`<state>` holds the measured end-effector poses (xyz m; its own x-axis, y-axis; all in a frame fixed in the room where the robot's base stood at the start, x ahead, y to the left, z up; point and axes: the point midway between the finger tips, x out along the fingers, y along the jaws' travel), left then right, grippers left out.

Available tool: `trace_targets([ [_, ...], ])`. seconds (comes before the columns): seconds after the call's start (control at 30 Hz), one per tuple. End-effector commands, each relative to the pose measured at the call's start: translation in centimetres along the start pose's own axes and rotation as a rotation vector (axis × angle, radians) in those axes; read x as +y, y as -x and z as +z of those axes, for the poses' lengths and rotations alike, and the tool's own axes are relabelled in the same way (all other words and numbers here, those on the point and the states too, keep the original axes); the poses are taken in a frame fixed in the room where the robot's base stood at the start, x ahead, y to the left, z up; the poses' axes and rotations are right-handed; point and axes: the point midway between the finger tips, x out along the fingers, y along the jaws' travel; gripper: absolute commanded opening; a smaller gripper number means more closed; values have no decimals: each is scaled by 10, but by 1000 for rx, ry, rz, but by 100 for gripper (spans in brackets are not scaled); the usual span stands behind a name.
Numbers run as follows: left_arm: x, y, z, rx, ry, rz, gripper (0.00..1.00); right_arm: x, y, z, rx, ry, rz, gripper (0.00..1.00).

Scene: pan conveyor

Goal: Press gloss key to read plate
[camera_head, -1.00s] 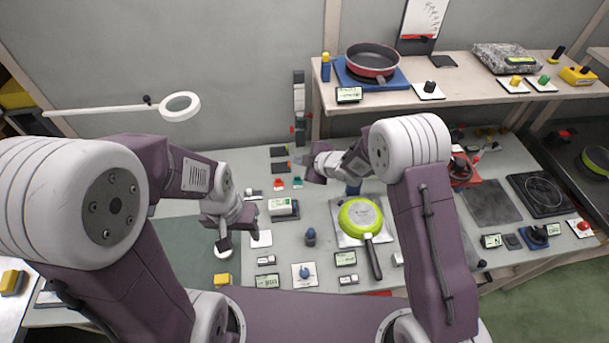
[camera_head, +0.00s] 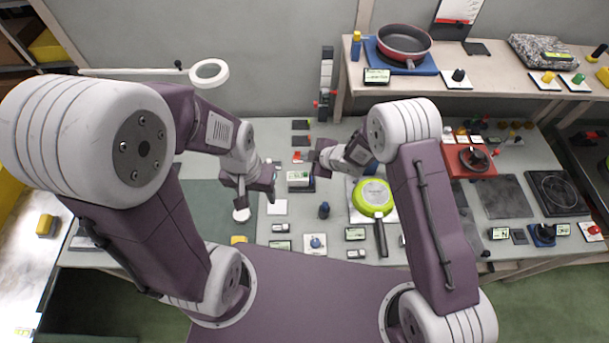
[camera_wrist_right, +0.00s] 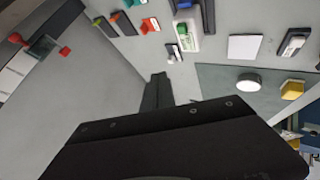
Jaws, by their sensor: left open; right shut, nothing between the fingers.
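A small white device with a green label (camera_head: 298,177) sits on a dark base on the bench; I take it for the gloss meter, but its key is too small to tell. It also shows at the top of the right wrist view (camera_wrist_right: 187,36). My left gripper (camera_head: 258,188) is open and empty, just left of the device. My right gripper (camera_head: 318,160) is shut and empty, above and to the right of the device; its dark fingers show together in the right wrist view (camera_wrist_right: 158,92). The green pan (camera_head: 372,195) lies bottom up to the right.
Several small displays and knobs, such as a blue knob (camera_head: 315,242), line the bench's front edge. A white square (camera_head: 277,207) and a white round piece (camera_head: 241,215) lie left. A shelf (camera_head: 505,84) holding a red pan (camera_head: 404,42) stands behind.

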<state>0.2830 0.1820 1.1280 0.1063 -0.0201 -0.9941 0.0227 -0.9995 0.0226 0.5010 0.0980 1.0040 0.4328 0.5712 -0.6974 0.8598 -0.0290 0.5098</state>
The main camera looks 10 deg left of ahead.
Motion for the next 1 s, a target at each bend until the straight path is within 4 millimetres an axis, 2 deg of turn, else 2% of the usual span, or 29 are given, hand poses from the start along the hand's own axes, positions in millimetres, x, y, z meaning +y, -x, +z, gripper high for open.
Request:
trace_targets([
  [0.03,0,-11,1,0,0,0,52,-7,-9,7,0,-1,0,0],
  [0.4,-1,-54,6,0,0,0,52,-33,-45,33,0,0,1,0],
  [1.0,-1,-56,6,0,0,0,52,-34,-47,35,0,0,1,0],
])
